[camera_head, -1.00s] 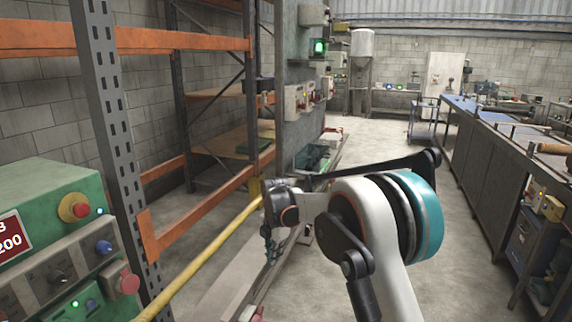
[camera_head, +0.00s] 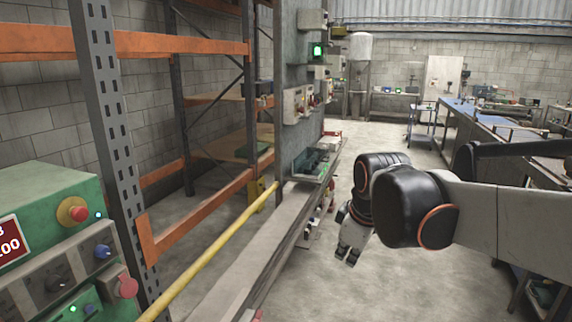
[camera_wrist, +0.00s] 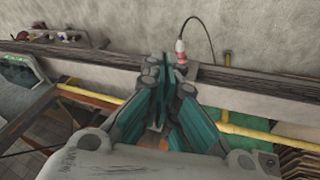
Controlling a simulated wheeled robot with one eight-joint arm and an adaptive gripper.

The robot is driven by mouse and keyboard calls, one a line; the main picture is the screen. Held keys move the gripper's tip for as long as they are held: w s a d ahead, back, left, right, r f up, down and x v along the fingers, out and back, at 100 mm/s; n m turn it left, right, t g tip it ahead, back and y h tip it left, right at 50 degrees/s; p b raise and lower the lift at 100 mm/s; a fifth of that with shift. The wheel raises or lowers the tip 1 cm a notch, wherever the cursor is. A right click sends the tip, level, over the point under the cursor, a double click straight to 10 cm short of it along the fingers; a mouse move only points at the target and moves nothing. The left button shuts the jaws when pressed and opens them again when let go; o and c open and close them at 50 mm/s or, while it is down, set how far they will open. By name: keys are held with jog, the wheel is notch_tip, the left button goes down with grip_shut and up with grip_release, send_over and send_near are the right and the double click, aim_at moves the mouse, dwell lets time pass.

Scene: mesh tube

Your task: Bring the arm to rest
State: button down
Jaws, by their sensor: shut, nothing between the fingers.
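My arm reaches in from the right in the head view, and my gripper (camera_head: 349,254) hangs below its dark wrist joint, over the open floor. The gripper is right of the long grey ledge (camera_head: 255,238) and apart from it. In the wrist view my gripper (camera_wrist: 163,65) has its teal-padded fingers brought together at the tips. It is shut and holds nothing.
A yellow rail (camera_head: 212,256) runs along the ledge in front of an orange and grey rack (camera_head: 112,150). A green control box (camera_head: 50,225) stands at the near left. A workbench (camera_head: 480,130) lines the right side. The concrete floor (camera_head: 375,145) between is clear.

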jog(key=s+d+f+m+t, duration=0.1)
jog(key=s+d+f+m, duration=0.1)
jog(key=s+m, duration=0.3)
jog(key=s+d+f+m+t, duration=0.1)
jog(key=s+d+f+m, duration=0.2)
jog(key=s, duration=1)
jog(key=d+m, duration=0.1)
jog(key=m, duration=0.1)
jog(key=shift+d+m+t+h, duration=0.3)
jog(key=shift+m, duration=0.1)
